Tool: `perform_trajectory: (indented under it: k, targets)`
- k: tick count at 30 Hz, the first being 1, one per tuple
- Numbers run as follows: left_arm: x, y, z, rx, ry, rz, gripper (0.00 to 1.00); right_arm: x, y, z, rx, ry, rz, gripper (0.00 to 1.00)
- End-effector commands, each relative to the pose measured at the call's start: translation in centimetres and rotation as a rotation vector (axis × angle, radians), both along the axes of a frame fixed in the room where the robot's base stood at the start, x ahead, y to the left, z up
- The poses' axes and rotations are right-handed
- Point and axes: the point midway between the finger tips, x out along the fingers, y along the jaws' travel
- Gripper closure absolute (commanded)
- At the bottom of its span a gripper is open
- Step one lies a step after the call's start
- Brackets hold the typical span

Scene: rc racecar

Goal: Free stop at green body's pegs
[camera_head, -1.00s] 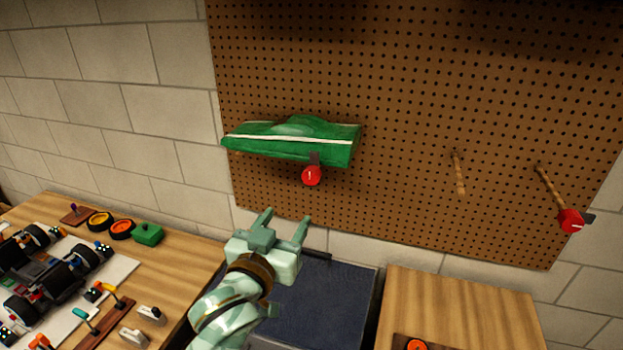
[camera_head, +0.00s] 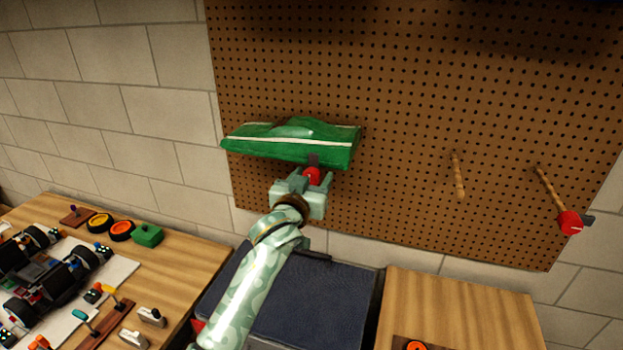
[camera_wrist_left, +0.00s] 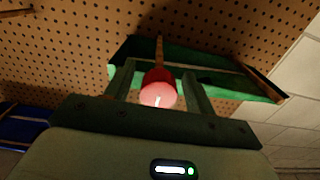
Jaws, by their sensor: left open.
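The green car body (camera_head: 290,141) with a white stripe hangs on the pegboard; its underside shows in the left wrist view (camera_wrist_left: 205,84). A red round stop (camera_head: 312,175) with a dark tab sits on a wooden peg under the body's right part. In the left wrist view the red stop (camera_wrist_left: 158,90) lies between the two fingers, with the peg (camera_wrist_left: 159,48) running behind it. My left gripper (camera_head: 312,178) is open around the stop; I cannot tell whether a finger touches it. My right gripper is not in view.
Two wooden pegs stick out at right, one bare (camera_head: 459,175), one with another red stop (camera_head: 570,222). A dark blue surface (camera_head: 310,290) lies below. A wooden bench (camera_head: 190,262) with a car chassis (camera_head: 60,270) stands left.

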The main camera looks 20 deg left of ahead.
Motion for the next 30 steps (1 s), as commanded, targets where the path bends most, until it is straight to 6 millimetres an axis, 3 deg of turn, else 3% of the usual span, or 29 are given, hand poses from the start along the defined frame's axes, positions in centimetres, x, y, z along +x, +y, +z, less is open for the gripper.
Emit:
perform_trajectory:
  k: [5,10,11,20,30]
  targets:
    - [0.0,0.0,0.0,0.000,0.000,0.000,0.45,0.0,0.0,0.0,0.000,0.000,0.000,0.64]
    - [0.0,0.0,0.0,0.000,0.000,0.000,0.87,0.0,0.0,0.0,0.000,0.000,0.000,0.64]
    - [0.0,0.0,0.0,0.000,0.000,0.000,0.90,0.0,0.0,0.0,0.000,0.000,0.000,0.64]
    - [0.0,0.0,0.1,0.022,-0.001,0.000,0.90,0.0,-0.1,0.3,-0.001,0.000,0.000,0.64]
    - [0.0,0.1,0.3,0.217,-0.005,0.000,0.90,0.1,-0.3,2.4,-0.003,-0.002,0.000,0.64]
